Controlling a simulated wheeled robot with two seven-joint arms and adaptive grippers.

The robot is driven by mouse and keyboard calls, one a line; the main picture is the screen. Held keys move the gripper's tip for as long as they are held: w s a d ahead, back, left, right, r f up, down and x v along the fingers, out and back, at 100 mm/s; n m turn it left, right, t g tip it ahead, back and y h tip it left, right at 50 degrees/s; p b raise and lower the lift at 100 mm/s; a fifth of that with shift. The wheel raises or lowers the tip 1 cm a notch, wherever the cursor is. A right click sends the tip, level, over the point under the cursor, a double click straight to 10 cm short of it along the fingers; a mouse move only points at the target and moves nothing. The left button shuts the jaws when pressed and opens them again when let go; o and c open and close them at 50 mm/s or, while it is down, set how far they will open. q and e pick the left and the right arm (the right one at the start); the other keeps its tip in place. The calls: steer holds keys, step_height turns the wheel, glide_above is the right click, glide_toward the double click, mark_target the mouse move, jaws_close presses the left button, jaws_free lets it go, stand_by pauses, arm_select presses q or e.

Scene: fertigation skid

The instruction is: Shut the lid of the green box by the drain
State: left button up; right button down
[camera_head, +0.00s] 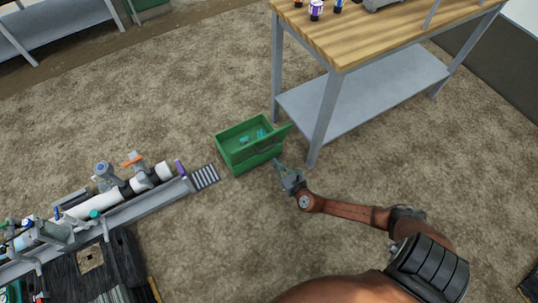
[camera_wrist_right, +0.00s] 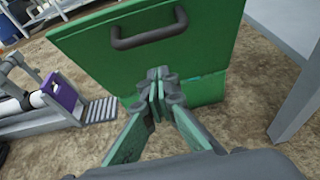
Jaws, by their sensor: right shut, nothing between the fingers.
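The green box (camera_head: 235,157) stands on the ground by the drain grate (camera_head: 204,177), with its top open and teal items (camera_head: 260,133) inside. Its lid (camera_head: 284,135) stands raised on the side towards my right arm. In the right wrist view the lid (camera_wrist_right: 215,40) fills the upper middle, with a dark bar handle (camera_wrist_right: 148,38) on its outer face. My right gripper (camera_head: 279,165) is shut and empty beside that outer face. In the wrist view its fingertips (camera_wrist_right: 158,80) overlap the lid below the handle; I cannot tell whether they touch it. My left gripper is out of view.
A wooden-topped bench (camera_head: 400,25) stands behind and right of the box, its near leg (camera_head: 322,120) close to the lid. A pipe assembly (camera_head: 120,195) on a rail lies to the left. Open ground (camera_head: 230,240) lies in front.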

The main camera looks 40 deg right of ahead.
mark_target(263, 150)
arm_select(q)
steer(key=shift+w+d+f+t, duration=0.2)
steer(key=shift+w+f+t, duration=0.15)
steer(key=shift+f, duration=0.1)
arm_select(e)
steer(key=w, duration=0.1)
steer(key=w+r, duration=0.1)
steer(key=w+d+r, duration=0.1)
steer(key=shift+w, duration=0.2)
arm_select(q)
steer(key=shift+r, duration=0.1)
